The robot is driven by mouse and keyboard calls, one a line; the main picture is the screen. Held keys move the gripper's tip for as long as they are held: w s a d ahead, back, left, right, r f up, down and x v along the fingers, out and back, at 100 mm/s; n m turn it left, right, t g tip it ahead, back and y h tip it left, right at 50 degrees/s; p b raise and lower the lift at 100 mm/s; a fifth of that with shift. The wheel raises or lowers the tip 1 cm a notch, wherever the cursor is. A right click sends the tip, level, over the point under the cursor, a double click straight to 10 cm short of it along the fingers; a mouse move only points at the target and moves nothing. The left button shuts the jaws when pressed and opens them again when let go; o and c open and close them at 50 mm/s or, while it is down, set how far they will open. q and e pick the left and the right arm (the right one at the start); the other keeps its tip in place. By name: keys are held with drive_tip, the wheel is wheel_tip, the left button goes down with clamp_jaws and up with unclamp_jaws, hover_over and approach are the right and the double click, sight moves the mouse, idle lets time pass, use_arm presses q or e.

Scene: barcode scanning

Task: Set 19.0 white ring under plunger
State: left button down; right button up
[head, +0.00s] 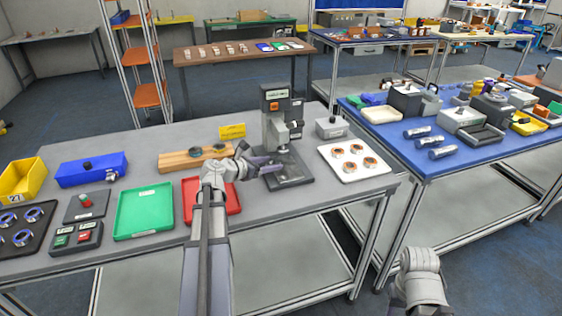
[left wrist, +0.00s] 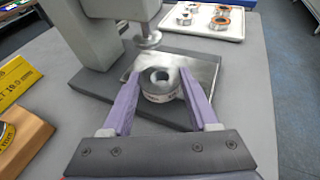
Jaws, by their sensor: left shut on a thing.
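The press (head: 275,118) stands on the grey table, with a dark base and a shiny metal plate (left wrist: 198,73). Its round plunger (left wrist: 149,39) hangs above the plate, toward the column from the ring. My left gripper (head: 268,165) is over the front of the press base. In the left wrist view its two purple fingers (left wrist: 160,88) are shut on a pale ring (left wrist: 161,92) with small print on its side. The ring is upright with its hole facing up, at the plate's near edge. I cannot tell whether it touches the plate.
A white tray (head: 329,158) with several rings is right of the press. A wooden block (head: 180,162) and yellow sign (head: 232,131) are left of it. Red (head: 234,202) and green (head: 144,212) trays lie nearer. A grey box (head: 331,128) stands behind right.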

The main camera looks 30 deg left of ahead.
sight(278, 161)
use_arm(q)
drive_tip(key=shift+w+d, duration=0.3)
drive_tip(key=shift+w, duration=0.65)
drive_tip(key=x, duration=0.3)
drive_tip(key=shift+w+r, duration=0.25)
drive_tip(key=shift+w, duration=0.2)
drive_tip(key=shift+s+f+b, duration=0.2)
drive_tip(key=shift+f+b, duration=0.45)
drive_tip(key=shift+b, duration=0.25)
drive_tip(key=shift+r, duration=0.15)
drive_tip(key=shift+f, duration=0.25)
drive_tip(key=shift+c, duration=0.8)
unclamp_jaws()
drive_tip(key=shift+r, duration=0.1)
